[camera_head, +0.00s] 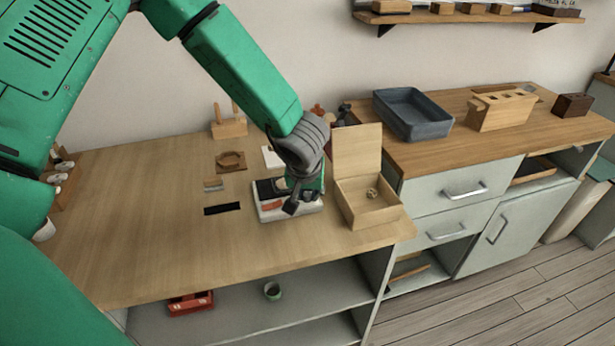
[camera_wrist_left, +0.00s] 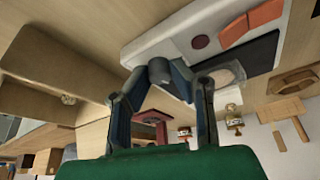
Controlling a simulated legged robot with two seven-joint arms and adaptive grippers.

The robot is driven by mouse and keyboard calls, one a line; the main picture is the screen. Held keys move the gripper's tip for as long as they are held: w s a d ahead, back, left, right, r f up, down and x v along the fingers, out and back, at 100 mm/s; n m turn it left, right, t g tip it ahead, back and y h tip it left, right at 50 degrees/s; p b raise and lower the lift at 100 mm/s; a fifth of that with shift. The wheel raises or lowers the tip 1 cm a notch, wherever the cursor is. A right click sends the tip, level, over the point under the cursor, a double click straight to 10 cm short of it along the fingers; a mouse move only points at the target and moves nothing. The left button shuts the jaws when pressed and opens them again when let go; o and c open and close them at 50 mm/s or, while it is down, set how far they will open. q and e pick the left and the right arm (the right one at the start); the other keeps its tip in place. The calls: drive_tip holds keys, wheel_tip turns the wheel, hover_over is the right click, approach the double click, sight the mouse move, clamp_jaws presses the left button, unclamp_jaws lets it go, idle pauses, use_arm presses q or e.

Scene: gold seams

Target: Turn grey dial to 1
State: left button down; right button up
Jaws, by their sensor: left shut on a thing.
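A white device (camera_head: 272,215) with a black panel and orange-red parts sits on the wooden table, and it fills the top of the left wrist view (camera_wrist_left: 150,47). Its grey dial (camera_wrist_left: 159,70) shows as a short round knob in the left wrist view. My left gripper (camera_head: 296,197) reaches down over the device's right part and hides the dial in the head view. In the left wrist view its fingers (camera_wrist_left: 160,82) are closed around the dial. The dial's markings and pointer cannot be read. My right gripper is not in view.
An open wooden box (camera_head: 366,210) stands close on the right of the device. A white square (camera_head: 272,157) and a brown hexagonal piece (camera_head: 230,161) lie behind it. A dark strip (camera_head: 222,209) lies to its left. The table's front left is clear.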

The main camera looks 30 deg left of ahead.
use_arm(q)
drive_tip(key=n+p, duration=0.2)
drive_tip(key=p, duration=0.2)
drive_tip(key=n+g+y+p, duration=0.1)
drive_tip(key=n+p, duration=0.2)
drive_tip(key=shift+d+y+p, duration=0.1)
drive_tip(key=shift+y+p, duration=0.2)
drive_tip(key=shift+p, duration=0.05)
drive_tip(key=shift+f+n+g+y+p, duration=0.15)
drive_tip(key=shift+n+g+p, duration=0.25)
drive_tip(key=shift+n+p, duration=0.45)
drive_tip(key=shift+n+g+y+p, duration=0.15)
drive_tip(key=shift+n+g+p, duration=0.35)
drive_tip(key=shift+n, duration=0.65)
drive_tip(key=c, duration=1.7)
unclamp_jaws()
drive_tip(key=shift+w, duration=0.1)
